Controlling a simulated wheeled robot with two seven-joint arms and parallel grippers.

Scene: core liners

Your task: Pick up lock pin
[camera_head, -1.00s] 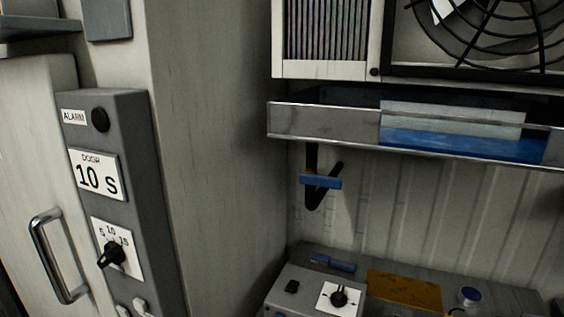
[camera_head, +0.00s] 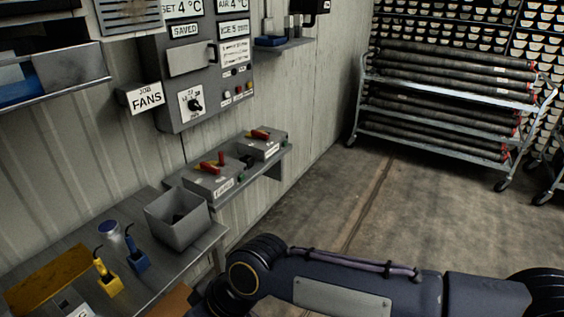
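I cannot single out a lock pin for certain. On the bench at lower left stand a small yellow block with a thin dark stem (camera_head: 110,285) and a similar blue one (camera_head: 138,261). They look like tagged locks or pins. An open grey bin (camera_head: 168,236) with dark contents sits just right of them. Neither gripper shows. One of my arms crosses the bottom of the view from the right, its end out of the picture.
A blue-topped jar (camera_head: 109,232) and a yellow mat (camera_head: 45,280) are on the bench. Boxes with red handles (camera_head: 210,180) sit on a wall shelf. A control panel (camera_head: 195,60) hangs above. A rack of dark tubes (camera_head: 440,95) stands at the back right. The floor between is clear.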

